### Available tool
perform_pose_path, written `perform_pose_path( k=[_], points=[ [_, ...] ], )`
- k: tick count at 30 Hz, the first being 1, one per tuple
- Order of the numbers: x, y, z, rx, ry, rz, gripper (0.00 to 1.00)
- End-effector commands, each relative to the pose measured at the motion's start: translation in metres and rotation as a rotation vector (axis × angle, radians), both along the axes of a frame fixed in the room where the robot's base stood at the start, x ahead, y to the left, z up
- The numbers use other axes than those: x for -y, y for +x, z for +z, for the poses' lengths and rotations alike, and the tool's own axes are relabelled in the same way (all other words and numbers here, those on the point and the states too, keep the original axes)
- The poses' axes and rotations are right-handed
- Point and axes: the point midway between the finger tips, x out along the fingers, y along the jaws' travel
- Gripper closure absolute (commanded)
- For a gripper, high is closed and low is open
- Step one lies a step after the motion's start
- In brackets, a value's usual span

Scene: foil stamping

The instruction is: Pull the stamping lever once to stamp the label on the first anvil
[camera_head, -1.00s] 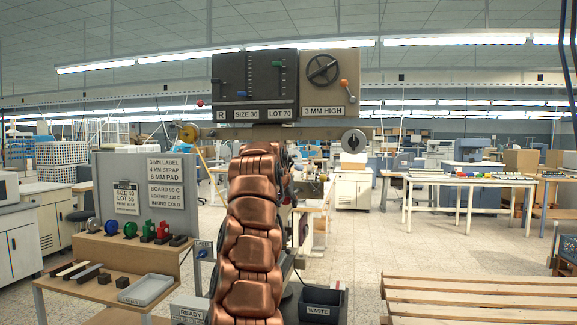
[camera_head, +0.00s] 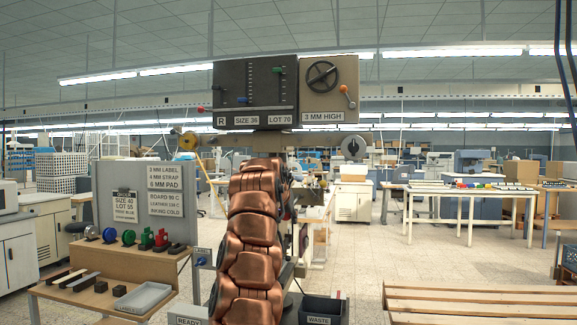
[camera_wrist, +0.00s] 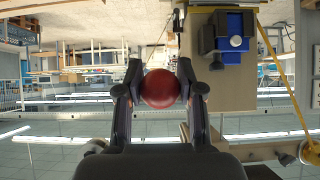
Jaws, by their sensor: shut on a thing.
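In the wrist view my gripper (camera_wrist: 159,68) has its two dark fingers closed on the sides of a red ball-shaped knob (camera_wrist: 160,90). I take it to be the stamping lever's knob; its shaft is not clearly seen. In the head view my copper arm covers the middle of the stamping machine, and gripper and knob are hidden behind it. The machine's dark control panel (camera_head: 258,88) shows above the arm, with "SIZE 36", "LOT 70" and "3 MM HIGH" plates. I cannot make out the first anvil or its label.
A blue block with a dark mount (camera_wrist: 229,38) sits right of my gripper in the wrist view. In the head view, a side bench with a grey tray (camera_head: 143,298) stands left, a waste bin (camera_head: 320,309) front centre, and a wooden pallet (camera_head: 480,297) front right.

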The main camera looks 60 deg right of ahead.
Motion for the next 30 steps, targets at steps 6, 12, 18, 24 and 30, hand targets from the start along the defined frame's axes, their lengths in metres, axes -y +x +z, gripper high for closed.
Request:
perform_pose_path(
  k=[6, 12, 18, 24, 30],
  points=[
    [0.001, 0.0, -0.009, -0.001, 0.002, -0.001, 1.0],
    [0.004, 0.002, -0.03, -0.002, 0.002, 0.0, 1.0],
    [0.006, 0.002, -0.036, -0.001, 0.002, -0.001, 1.0],
    [0.006, 0.002, -0.035, -0.001, 0.002, -0.001, 1.0],
    [0.006, 0.002, -0.035, -0.001, 0.001, -0.001, 1.0]
  ],
)
